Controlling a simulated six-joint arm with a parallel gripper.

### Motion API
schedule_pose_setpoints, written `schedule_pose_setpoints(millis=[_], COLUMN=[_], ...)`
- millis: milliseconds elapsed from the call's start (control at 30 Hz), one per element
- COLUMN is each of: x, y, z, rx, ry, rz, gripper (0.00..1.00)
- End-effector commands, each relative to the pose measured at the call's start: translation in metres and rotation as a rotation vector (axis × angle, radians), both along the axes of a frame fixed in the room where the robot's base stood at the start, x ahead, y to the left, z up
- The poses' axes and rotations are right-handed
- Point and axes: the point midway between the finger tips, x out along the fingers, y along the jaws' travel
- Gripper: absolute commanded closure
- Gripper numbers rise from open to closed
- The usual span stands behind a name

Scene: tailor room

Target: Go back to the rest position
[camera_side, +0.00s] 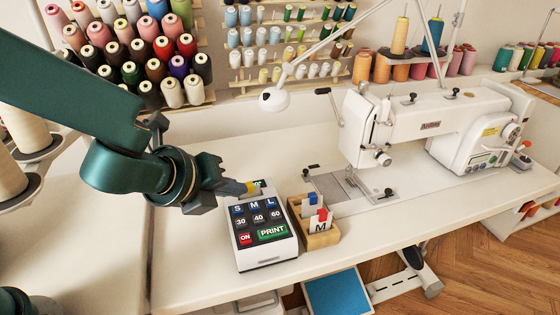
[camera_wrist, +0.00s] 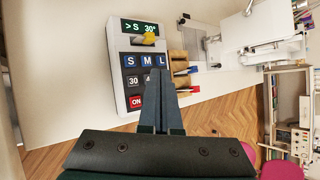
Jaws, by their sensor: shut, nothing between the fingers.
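My gripper (camera_side: 238,188) is shut and empty, held above the top end of a white label printer (camera_side: 265,251). In the wrist view its closed dark fingers (camera_wrist: 158,78) cover part of the printer's keys. The printer has blue S, M, L keys, black 30, 40, 60 keys, a red ON key and a green PRINT key. In the wrist view its display (camera_wrist: 139,29) reads ">S 30°". A small yellow piece shows just past the fingertips; I cannot tell what it belongs to.
A wooden box (camera_side: 318,238) with tagged compartments, one marked M, stands right of the printer. A white sewing machine (camera_side: 425,125) stands farther right. Thread racks (camera_side: 290,45) line the back wall. A lamp head (camera_side: 275,99) hangs behind. The table left of the printer is clear.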

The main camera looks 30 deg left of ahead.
Motion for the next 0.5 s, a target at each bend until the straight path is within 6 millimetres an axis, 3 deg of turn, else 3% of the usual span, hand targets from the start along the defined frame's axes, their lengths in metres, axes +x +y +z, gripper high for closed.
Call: schedule_pose_setpoints(millis=[100, 233, 367, 500], x=[0.002, 0.012, 0.006, -0.024], y=[0.005, 0.026, 0.069, 0.117], z=[0.002, 0.03, 0.066, 0.091], rx=[-0.003, -0.05, -0.184, -0.416], ry=[-0.005, -0.069, -0.124, -0.154], rz=[0.014, 0.087, 0.307, 0.651], gripper=[1.0, 1.0, 1.0, 1.0])
